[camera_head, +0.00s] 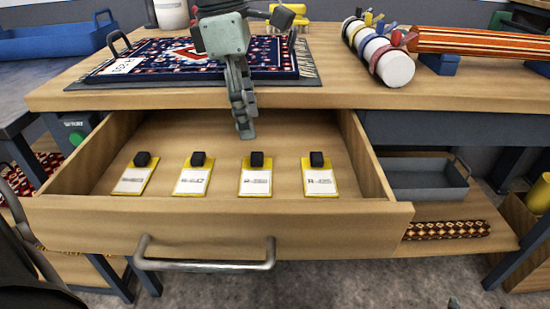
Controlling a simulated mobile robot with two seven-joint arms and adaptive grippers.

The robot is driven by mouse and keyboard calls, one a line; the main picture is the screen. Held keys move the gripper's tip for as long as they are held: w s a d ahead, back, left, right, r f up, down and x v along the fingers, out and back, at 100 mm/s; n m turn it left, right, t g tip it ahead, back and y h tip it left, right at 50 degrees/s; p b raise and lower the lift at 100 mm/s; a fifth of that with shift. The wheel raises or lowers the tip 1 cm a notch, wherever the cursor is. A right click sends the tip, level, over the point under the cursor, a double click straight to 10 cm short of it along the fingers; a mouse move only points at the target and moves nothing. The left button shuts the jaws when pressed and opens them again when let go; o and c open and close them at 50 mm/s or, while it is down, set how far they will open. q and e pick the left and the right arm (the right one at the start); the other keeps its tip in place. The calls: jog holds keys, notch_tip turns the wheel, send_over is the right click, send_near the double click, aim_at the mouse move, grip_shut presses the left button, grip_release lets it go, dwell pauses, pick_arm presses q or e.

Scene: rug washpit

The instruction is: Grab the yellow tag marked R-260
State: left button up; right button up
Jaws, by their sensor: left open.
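Several yellow tags with white labels and black clips lie in a row in the open wooden drawer (200,238). The third tag from the left (256,180) seems to read R-260, but its print is small and blurred. The tag to its left (193,181) and the leftmost tag (133,180) are hard to read. The rightmost tag (319,182) has a label starting with R. My left gripper (244,130) is open and empty, pointing down over the back of the drawer, above and behind the third tag and apart from it. My right gripper is not in view.
A folded patterned rug (170,60) lies on the bench top behind the drawer. A rolled bundle with straps (392,68) and a striped rug roll (480,42) lie at right. The drawer's metal handle (205,265) sticks out in front. A grey tray (425,178) stands on the shelf at right.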

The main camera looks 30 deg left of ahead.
aim_at(257, 156)
pick_arm(q)
jog(key=f, duration=0.6)
jog(key=shift+w+d+f+b, duration=0.15)
jog(key=shift+d+f+b, duration=0.05)
jog(key=shift+d+b, duration=0.15)
jog(key=shift+w+d+f, duration=0.1)
jog(key=shift+f, duration=0.45)
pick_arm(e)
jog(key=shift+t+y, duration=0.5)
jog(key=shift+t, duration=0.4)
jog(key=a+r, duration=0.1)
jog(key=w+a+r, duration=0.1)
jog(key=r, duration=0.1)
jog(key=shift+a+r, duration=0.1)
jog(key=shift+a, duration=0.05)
pick_arm(q)
jog(key=shift+c, duration=0.6)
jog(key=c, duration=0.8)
